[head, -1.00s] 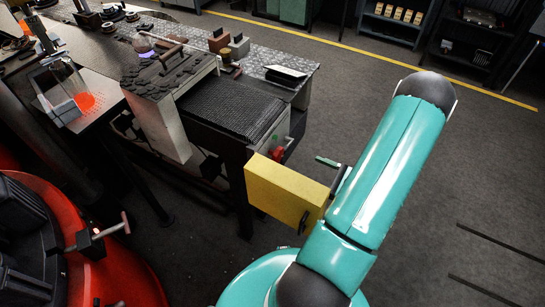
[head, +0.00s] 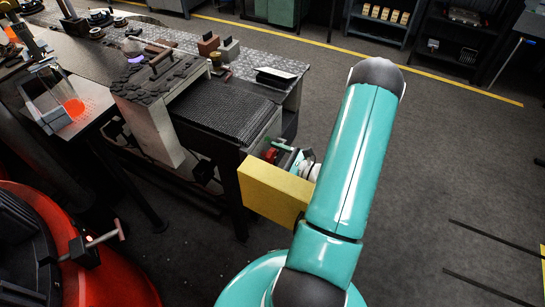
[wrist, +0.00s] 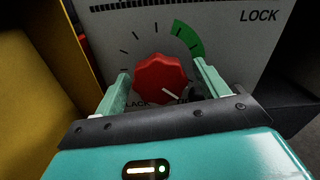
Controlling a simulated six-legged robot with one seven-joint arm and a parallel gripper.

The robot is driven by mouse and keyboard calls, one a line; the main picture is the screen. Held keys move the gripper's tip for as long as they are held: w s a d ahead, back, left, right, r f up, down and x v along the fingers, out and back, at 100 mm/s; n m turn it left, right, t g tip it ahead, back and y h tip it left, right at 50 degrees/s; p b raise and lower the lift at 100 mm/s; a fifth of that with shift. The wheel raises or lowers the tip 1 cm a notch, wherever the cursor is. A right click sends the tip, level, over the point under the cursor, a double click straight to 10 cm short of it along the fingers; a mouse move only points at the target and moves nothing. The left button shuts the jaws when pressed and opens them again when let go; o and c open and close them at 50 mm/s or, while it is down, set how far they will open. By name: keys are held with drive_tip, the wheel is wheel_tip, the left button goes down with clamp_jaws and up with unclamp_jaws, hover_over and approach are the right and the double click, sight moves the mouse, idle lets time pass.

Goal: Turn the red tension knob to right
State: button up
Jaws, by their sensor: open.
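The red tension knob (wrist: 160,78) sits on a grey panel (wrist: 235,45) in the wrist view. It has tick marks around it, a green arc at its upper right and a white pointer line at its lower right. My gripper (wrist: 161,72) is open, with one pale green finger on each side of the knob. I cannot tell whether the fingers touch it. Lettering below the knob is partly hidden by my gripper. In the head view the knob (head: 270,155) shows small at the machine's side, with my gripper (head: 287,158) close to its right.
A yellow box-like block (head: 272,192) stands in front of the knob in the head view, and a yellow surface (wrist: 35,95) fills the wrist view's left side. The workbench (head: 225,112) extends to the left. Open floor (head: 430,150) lies to the right.

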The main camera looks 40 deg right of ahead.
drive_tip(key=c, duration=1)
drive_tip(key=shift+o, duration=0.2)
drive_tip(key=shift+n, duration=0.3)
drive_tip(key=n, duration=0.3)
drive_tip(key=shift+n, duration=0.3)
drive_tip(key=n, duration=0.8)
drive_tip(key=shift+n, duration=2.1)
